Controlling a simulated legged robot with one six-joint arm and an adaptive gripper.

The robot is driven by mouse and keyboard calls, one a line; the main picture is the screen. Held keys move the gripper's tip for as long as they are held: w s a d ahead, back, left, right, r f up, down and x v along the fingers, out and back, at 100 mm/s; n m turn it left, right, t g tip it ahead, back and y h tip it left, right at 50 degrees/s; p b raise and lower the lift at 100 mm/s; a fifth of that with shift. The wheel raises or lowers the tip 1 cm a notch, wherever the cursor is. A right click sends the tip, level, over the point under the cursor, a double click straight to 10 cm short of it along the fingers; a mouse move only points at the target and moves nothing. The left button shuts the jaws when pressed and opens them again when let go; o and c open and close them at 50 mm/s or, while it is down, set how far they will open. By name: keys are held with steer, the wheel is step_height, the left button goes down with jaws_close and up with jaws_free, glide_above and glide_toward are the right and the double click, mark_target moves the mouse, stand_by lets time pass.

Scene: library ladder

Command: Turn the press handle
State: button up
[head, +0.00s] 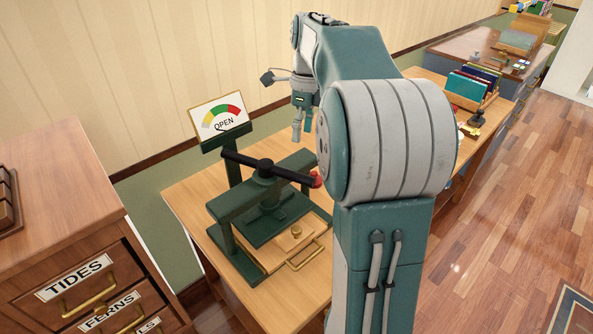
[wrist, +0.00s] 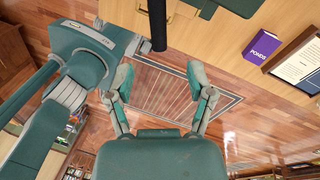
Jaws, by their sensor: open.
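The dark green press (head: 245,205) stands on a wooden table, with a long black handle (head: 250,163) across its top. A red knob (head: 316,180) tips the handle's right end. Behind it a gauge sign (head: 220,118) reads OPEN. My gripper (head: 302,122) is open and empty, pointing down above and behind the press in the head view. In the wrist view my gripper (wrist: 159,76) has its fingers spread. A black bar (wrist: 157,25), seemingly the handle, ends just above the gap between the fingertips. I cannot tell its depth from them.
A drawer cabinet (head: 75,240) with labels such as TIDES stands at the left. A brass-handled drawer or board (head: 300,243) lies in the press. A purple PONDS book (wrist: 262,46) lies on the table. Open wooden floor (head: 520,190) is at the right.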

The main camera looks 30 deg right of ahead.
mark_target(298, 173)
steer(key=f, duration=0.3)
steer(key=a+f, duration=0.1)
steer(key=f, duration=0.3)
steer(key=s+a+f, duration=0.1)
steer(key=f, duration=0.2)
steer(key=shift+f, duration=0.25)
steer(key=shift+c, duration=0.3)
jaws_close()
